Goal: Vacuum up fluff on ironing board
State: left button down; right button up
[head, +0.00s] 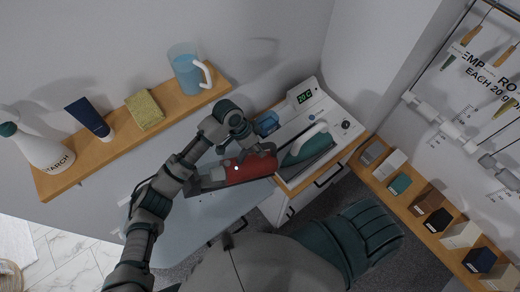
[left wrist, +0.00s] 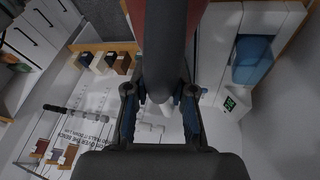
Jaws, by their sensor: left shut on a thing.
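A red and dark grey handheld vacuum (head: 250,168) is over the far end of the pale blue ironing board (head: 215,212), its dark nozzle pointing left. I cannot tell whether the nozzle touches the board. My left gripper (head: 243,140) is shut on the vacuum. In the left wrist view the vacuum's dark grey body (left wrist: 165,45) runs between the two fingers of the left gripper (left wrist: 160,92). A few tiny dark specks show on the board, too small to identify as fluff. My arm and the vacuum hide part of the board. My right gripper is out of view.
A white unit with a green display (head: 304,97) and a teal iron (head: 306,145) stands right of the vacuum. A wooden wall shelf (head: 90,160) holds a bottle, tube, sponge and blue jug (head: 186,72). Another shelf (head: 405,205) with small boxes lines the right.

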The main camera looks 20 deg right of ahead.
pick_arm(q)
jog(key=shift+a+r, duration=0.15)
jog(key=shift+a, duration=0.05)
jog(key=shift+r, duration=0.1)
jog(key=shift+d+r, duration=0.25)
jog(key=shift+r, duration=1)
jog(key=shift+a+r, duration=0.1)
jog(key=shift+r, duration=0.05)
jog(key=shift+a, duration=0.1)
dwell(0.4)
